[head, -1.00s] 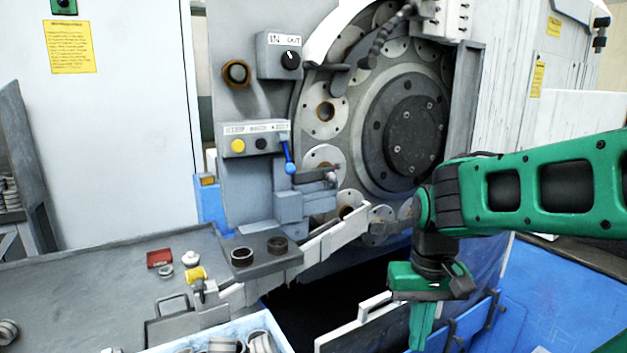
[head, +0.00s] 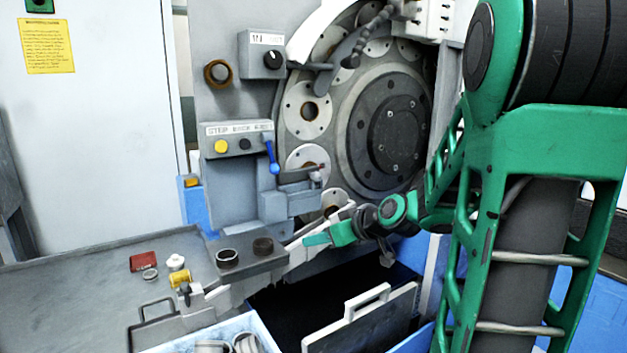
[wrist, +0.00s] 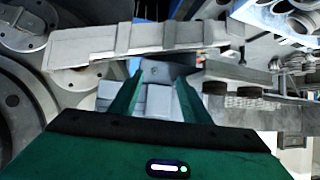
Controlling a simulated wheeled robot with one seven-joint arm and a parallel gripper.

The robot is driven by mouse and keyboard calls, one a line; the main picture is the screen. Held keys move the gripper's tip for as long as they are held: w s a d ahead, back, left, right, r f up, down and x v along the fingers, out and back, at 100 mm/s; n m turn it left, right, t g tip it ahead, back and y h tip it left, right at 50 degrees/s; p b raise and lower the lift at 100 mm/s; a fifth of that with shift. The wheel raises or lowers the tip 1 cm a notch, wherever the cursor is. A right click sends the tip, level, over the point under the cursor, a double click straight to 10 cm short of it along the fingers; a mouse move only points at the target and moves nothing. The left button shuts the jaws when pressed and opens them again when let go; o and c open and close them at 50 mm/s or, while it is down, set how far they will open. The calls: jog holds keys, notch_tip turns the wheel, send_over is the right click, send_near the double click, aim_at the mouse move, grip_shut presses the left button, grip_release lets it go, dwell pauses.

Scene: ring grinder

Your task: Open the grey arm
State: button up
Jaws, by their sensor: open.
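The long light grey arm (head: 298,254) slants across the front of the grinder, below the ring of round discs. In the wrist view the light grey arm (wrist: 150,42) runs across the top, just beyond the fingertips. My gripper (head: 312,239) is at its right part in the head view, pointing left. In the wrist view the two green fingers of my gripper (wrist: 157,80) are spread, with grey blocks showing between them. I see nothing held. I cannot tell whether a finger touches the arm.
A blue-handled lever (head: 271,155) and a control box (head: 237,141) are above left. A panel with a white handle (head: 365,325) stands below my gripper. The grinder's large disc (head: 395,135) is behind.

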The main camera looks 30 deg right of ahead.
jog(key=w+d+r+t, duration=0.4)
jog(key=r, duration=0.1)
jog(key=m+t+h, duration=0.2)
jog(key=t, duration=0.1)
send_near(319, 178)
jog(key=w, duration=1.1)
jog(key=shift+w+r, duration=0.2)
jog(key=shift+w, duration=0.2)
grip_shut()
